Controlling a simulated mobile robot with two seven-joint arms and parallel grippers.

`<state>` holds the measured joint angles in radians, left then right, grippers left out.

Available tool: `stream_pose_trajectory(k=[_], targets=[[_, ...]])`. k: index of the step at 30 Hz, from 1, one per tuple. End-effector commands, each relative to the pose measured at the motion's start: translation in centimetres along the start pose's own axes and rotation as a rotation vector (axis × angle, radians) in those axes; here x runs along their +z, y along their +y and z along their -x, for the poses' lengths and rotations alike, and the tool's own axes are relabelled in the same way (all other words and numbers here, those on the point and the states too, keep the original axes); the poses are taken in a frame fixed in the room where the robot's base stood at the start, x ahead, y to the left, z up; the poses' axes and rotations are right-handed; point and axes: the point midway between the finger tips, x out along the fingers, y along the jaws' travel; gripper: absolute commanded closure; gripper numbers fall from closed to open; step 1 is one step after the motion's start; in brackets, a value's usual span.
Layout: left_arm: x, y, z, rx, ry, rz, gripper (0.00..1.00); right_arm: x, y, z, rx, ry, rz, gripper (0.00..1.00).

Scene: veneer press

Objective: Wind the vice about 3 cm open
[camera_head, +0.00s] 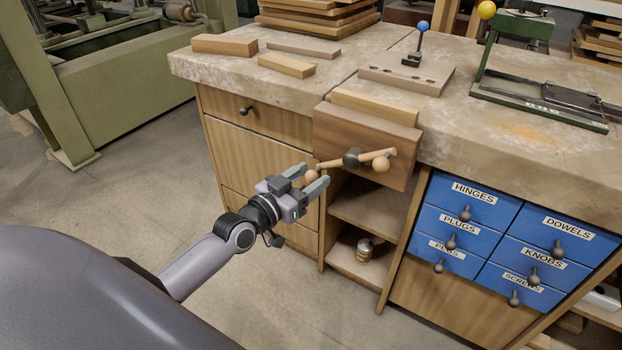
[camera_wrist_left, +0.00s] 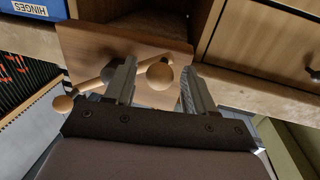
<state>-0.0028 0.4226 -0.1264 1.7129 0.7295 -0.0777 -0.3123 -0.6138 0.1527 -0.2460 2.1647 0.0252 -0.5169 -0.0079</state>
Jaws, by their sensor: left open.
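The vice is on the front of the workbench, with a brown wooden front jaw (camera_head: 365,145) and a paler block (camera_head: 375,105) behind it. Its wooden bar handle (camera_head: 330,163) passes through a dark hub (camera_head: 352,158) and slants slightly, with a ball knob at each end. The right knob (camera_head: 380,165) is clear of my gripper. My left gripper (camera_head: 312,180) is open at the left knob (camera_head: 310,176). In the left wrist view that knob (camera_wrist_left: 159,74) appears between the two fingers, with a gap on each side. My right gripper is out of view.
Blue labelled drawers (camera_head: 468,212) with dark knobs are right of the vice. An open shelf (camera_head: 365,215) below it holds a small jar (camera_head: 364,250). Wooden blocks (camera_head: 286,65) and a green-framed tool (camera_head: 540,100) lie on the bench top. Floor in front is clear.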

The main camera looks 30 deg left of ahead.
Motion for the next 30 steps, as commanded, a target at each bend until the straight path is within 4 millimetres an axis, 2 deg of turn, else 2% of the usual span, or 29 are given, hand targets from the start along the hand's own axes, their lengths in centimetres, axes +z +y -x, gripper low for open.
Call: stream_pose_trajectory(k=[4,13,14,18,19,30], targets=[[0.04,0.03,-0.8,0.001,-0.001,0.0,0.45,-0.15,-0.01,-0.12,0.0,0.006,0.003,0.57],[0.02,0.05,-0.95,0.001,-0.002,0.0,0.45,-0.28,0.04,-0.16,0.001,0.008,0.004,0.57],[0.02,0.05,-0.94,0.001,-0.002,0.0,0.52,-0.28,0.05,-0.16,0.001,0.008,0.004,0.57],[0.02,0.04,-0.93,0.001,-0.002,0.0,0.97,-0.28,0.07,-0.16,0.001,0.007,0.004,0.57],[0.02,0.04,-0.93,0.001,-0.002,0.0,1.0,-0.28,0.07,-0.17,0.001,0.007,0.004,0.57],[0.47,0.29,-0.96,0.001,0.006,0.047,1.0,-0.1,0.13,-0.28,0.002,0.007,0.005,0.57]])
